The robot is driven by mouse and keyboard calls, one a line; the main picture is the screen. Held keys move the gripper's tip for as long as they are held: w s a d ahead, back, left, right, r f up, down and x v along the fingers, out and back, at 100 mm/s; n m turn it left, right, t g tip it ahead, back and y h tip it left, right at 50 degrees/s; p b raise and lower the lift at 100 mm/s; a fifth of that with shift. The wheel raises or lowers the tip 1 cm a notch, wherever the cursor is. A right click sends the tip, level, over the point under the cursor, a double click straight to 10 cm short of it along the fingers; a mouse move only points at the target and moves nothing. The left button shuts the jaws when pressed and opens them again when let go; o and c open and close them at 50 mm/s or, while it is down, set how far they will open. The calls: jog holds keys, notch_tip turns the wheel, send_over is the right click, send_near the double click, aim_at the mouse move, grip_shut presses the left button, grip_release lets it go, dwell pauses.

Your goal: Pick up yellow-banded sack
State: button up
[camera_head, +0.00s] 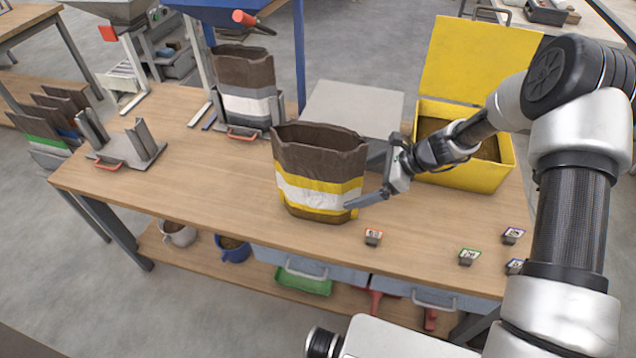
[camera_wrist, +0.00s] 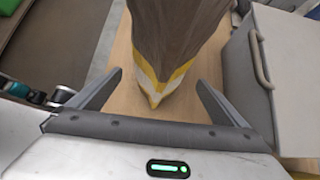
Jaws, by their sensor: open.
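The yellow-banded sack (camera_head: 318,168) stands upright on the wooden table in the head view. It is brown with a white label between yellow bands, and its top is open. In the wrist view the sack (camera_wrist: 178,42) rises ahead of my gripper, its banded side edge pointing at the space between the fingers. My gripper (camera_head: 368,190) is at the sack's right side, low near the bands. In the wrist view my gripper (camera_wrist: 152,92) is open, with one finger to each side of the sack's near edge. Whether a finger touches the sack I cannot tell.
A grey box (camera_head: 352,108) stands close behind the sack, and an open yellow bin (camera_head: 462,178) stands to the right. A grey-banded sack (camera_head: 245,100) stands in a holder at the back left. Small tags (camera_head: 373,236) lie near the front edge.

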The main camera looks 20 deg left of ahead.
aim_at(351, 187)
jog(key=x, duration=0.3)
jog(key=shift+a+f, duration=0.1)
jog(key=shift+f, duration=0.1)
jog(key=shift+c, duration=0.4)
jog(key=shift+r, duration=0.1)
jog(key=c, duration=1.5)
